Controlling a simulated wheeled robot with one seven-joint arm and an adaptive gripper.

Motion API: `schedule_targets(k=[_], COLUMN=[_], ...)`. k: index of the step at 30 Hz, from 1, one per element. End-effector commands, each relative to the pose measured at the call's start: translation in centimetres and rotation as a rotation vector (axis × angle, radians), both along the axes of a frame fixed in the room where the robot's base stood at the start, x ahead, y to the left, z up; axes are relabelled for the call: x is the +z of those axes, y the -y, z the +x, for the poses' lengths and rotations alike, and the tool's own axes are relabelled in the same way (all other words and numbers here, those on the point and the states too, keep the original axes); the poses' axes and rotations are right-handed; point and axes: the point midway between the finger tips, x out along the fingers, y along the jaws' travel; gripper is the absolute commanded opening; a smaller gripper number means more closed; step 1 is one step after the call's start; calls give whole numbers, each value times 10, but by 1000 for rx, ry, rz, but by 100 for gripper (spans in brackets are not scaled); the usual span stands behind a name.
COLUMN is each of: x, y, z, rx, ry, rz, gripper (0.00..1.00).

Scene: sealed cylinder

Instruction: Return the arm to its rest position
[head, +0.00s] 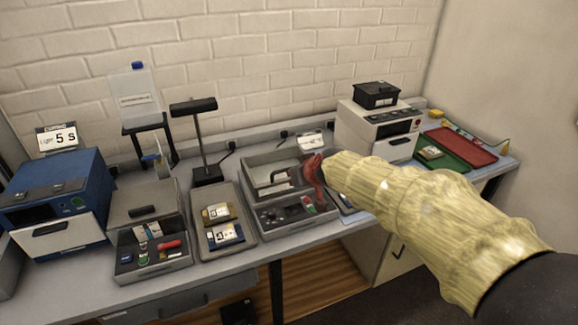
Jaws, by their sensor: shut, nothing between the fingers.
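My arm (430,215) comes in from the lower right in the head view, in a pale yellow streaked cover. At its far end is my gripper (312,176), red and dark, partly hidden by the arm. It is shut and I see nothing held in it. It is in front of the grey two-part tray (262,226) near the middle of the bench and covers part of its right side. I cannot tell how high it is above the tray.
A blue machine (55,182) stands at left, near an open grey case (150,262) with tools. A grey tray (207,246) holds two labelled packs. A black lamp (206,140) and a water container (134,97) stand behind. A white machine (375,128) and red tray (462,143) are at right.

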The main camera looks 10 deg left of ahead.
Motion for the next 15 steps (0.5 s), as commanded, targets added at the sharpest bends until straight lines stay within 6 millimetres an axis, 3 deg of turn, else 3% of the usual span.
schedule_targets(k=[6, 15], x=[-13, -18], y=[15, 20], z=[-21, -30], rx=[-1, -3], ry=[2, 2], rz=[1, 3], gripper=[0, 0])
